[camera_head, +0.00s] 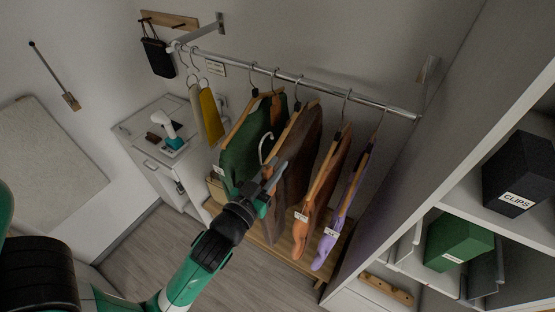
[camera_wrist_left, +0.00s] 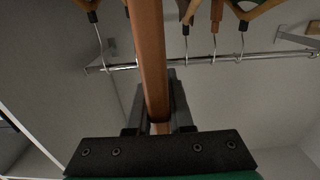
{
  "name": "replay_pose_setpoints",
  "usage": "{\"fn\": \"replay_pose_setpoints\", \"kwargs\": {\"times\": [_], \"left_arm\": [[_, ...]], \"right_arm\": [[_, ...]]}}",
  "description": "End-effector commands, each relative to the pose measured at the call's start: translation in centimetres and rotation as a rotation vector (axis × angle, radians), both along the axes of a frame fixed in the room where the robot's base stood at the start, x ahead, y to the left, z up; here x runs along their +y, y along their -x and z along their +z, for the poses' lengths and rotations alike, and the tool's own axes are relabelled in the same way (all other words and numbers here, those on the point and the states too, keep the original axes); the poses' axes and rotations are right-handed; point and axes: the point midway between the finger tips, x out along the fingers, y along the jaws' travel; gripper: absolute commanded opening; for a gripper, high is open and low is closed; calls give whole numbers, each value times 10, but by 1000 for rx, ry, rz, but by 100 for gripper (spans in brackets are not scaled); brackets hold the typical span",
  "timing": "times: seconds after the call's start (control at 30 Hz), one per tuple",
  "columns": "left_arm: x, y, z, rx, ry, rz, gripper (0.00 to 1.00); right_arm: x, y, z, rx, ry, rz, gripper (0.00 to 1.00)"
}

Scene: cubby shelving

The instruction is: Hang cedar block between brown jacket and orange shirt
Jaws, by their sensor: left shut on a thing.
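The left gripper (camera_head: 270,182) is shut on the cedar block, a brown wooden bar (camera_wrist_left: 150,60) that runs up between the fingers in the left wrist view. In the head view the block is mostly hidden by the gripper; a pale hook (camera_head: 266,147) shows above it. The gripper is in front of the green garment (camera_head: 243,150) and the brown jacket (camera_head: 300,155), below the rod. The orange shirt (camera_head: 322,195) hangs right of the jacket, with a gap at the rod between their hangers. The right gripper is not in view.
The metal rod (camera_head: 310,81) runs across above the clothes, and also shows in the left wrist view (camera_wrist_left: 265,57). A purple garment (camera_head: 338,222) hangs at the right. Yellow cloth (camera_head: 211,115) hangs at the left. Cubby shelves with a CLIPS box (camera_head: 512,170) stand at the right.

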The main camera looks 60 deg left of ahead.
Motion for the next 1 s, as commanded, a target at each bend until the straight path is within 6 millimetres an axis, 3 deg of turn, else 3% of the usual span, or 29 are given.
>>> {"fn": "replay_pose_setpoints", "kwargs": {"times": [0.37,1.0], "left_arm": [[3,-4,0,-1,-1,1,0],[36,-52,-1,-1,-1,1,0]], "right_arm": [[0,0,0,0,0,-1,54],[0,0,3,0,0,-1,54]]}}
